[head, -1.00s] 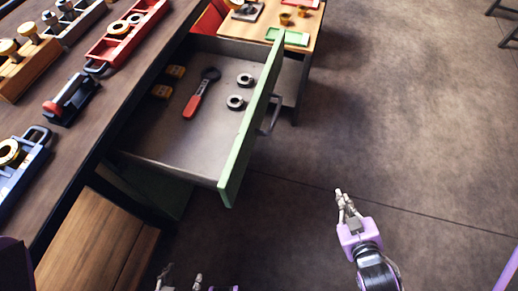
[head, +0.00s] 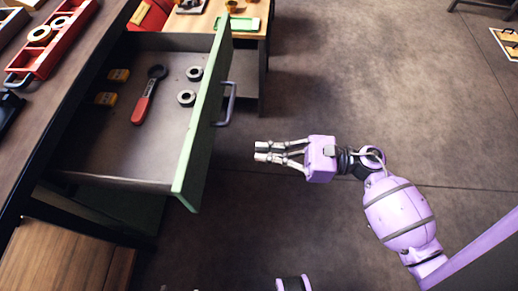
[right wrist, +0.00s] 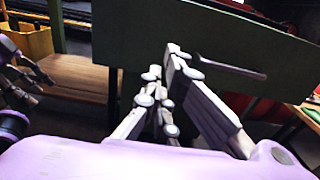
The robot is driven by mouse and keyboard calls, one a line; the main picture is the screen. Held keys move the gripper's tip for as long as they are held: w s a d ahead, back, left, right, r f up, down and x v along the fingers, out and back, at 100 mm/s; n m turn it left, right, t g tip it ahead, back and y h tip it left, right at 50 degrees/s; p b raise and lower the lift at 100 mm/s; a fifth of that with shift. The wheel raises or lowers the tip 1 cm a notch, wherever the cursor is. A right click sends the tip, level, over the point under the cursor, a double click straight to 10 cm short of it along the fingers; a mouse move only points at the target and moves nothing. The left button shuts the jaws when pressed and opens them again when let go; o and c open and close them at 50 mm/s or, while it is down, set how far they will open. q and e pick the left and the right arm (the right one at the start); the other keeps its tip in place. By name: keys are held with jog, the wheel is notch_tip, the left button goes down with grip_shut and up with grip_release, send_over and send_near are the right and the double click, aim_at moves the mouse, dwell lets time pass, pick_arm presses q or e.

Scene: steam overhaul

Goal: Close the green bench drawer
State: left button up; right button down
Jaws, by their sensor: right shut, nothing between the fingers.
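The green bench drawer (head: 203,125) is pulled far out from under the bench. Its grey handle (head: 230,105) is on the outer face of the green front. In the right wrist view the green front (right wrist: 190,45) fills the upper middle, with the handle (right wrist: 230,68) across it. My right gripper (head: 258,152) is shut and empty. It is to the right of the front and points at it, apart from it in the head view. My left gripper (right wrist: 35,82) shows partly at the left edge of the right wrist view; its jaw state is unclear.
The bench top (head: 70,90) carries a red tray (head: 55,40). A wooden side table (head: 215,25) stands behind the drawer. The floor (head: 400,90) at right is open.

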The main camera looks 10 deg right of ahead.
jog(key=p, duration=0.2)
send_near(205, 150)
jog(key=x, duration=0.5)
jog(key=shift+a+r, duration=0.2)
jog(key=shift+a, duration=0.05)
jog(key=shift+w+a+f, duration=0.1)
jog(key=shift+w+a, duration=0.1)
jog(key=shift+a, duration=0.45)
pick_arm(q)
jog(key=shift+w+a+r, duration=0.1)
jog(key=shift+a+r, duration=0.05)
jog(key=shift+r, duration=0.65)
pick_arm(e)
jog(key=shift+a, duration=0.1)
